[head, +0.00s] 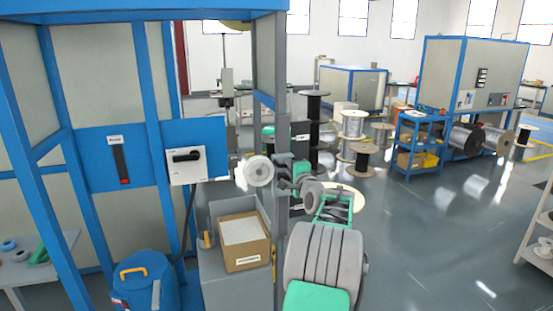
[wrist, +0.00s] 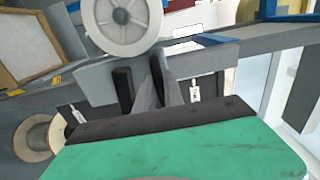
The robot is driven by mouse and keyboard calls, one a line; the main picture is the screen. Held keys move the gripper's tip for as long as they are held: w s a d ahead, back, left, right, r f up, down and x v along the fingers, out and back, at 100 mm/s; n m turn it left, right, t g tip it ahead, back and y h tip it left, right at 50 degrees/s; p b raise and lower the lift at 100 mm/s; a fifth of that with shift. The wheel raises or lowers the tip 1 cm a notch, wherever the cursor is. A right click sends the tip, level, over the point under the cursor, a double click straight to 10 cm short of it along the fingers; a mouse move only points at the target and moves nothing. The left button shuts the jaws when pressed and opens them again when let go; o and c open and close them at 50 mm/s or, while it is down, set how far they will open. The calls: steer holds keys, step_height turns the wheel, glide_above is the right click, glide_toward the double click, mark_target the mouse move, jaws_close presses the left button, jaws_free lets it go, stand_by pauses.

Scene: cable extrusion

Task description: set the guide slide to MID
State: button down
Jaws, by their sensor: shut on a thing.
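The guide slide (wrist: 95,82) is a grey piece carrying a pale round roller (wrist: 122,18) in the wrist view. In the head view the roller (head: 258,170) sits at the left side of the grey upright post. My gripper (wrist: 141,85) has its two black fingers on either side of a grey part of the slide, shut on it. In the head view my gripper (head: 287,174) reaches the post just right of the roller. Two small white tags (wrist: 195,90) (wrist: 78,114) show on the rail, too small to read. My fingers and palm hide part of the slide.
A blue panel (head: 95,175) with a black slot, red at its bottom, and a white switch box (head: 187,165) stand left of the post. A cardboard box (head: 244,243) sits on a grey cabinet below. Open floor lies to the right, with spools (head: 365,155) further back.

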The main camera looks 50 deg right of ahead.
steer(key=shift+f+b, duration=2)
steer(key=shift+f, duration=1)
steer(key=c, duration=1.3)
jaws_free()
steer(key=shift+r, duration=0.25)
steer(key=shift+s+a+f, duration=0.1)
steer(key=shift+s+a, duration=0.15)
steer(key=shift+s, duration=0.25)
steer(key=b, duration=0.3)
glide_toward(286, 177)
steer(key=shift+s+f, duration=0.1)
steer(key=shift+s, duration=0.05)
